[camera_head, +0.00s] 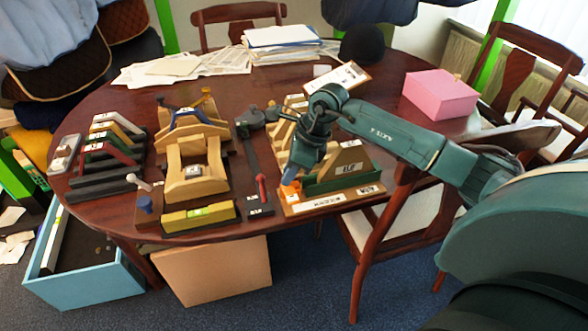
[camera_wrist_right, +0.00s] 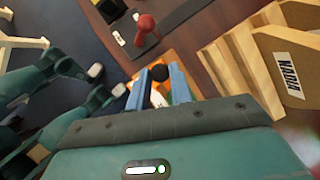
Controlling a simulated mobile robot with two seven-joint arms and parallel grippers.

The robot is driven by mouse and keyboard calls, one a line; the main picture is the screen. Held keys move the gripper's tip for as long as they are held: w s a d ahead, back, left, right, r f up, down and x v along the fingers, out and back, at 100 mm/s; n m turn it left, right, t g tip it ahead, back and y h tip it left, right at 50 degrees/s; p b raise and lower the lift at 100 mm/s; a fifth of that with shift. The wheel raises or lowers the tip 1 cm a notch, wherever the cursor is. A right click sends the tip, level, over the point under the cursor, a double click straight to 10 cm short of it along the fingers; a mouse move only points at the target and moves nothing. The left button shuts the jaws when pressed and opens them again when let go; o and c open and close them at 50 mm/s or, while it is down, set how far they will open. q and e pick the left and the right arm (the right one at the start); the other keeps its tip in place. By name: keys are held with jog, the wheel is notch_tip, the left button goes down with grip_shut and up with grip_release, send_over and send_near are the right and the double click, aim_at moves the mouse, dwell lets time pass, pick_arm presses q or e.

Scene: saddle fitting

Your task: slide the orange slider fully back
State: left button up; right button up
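The orange slider (camera_head: 291,187) sits at the front left corner of the wooden gauge board (camera_head: 325,205), close to the board's left edge. In the wrist view orange surface (camera_wrist_right: 182,60) shows around my right fingertips, with a black round knob (camera_wrist_right: 159,72) between them. My right gripper (camera_head: 290,174) points down over the slider, its blue fingers apart on either side of the knob (camera_wrist_right: 158,80). I cannot tell whether they touch it. The fingers hide much of the slider.
On the board stand a green plate (camera_head: 341,179) and labelled wooden forms (camera_head: 351,158). To the left lie a dark gauge with a red knob (camera_head: 262,188), a wooden saddle stand (camera_head: 196,170) and coloured arches (camera_head: 118,135). A pink box (camera_head: 440,93) sits at the right.

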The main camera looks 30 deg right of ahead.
jog(key=o, duration=0.5)
jog(key=shift+a, duration=0.25)
jog(key=shift+c, duration=0.2)
jog(key=v, duration=1.3)
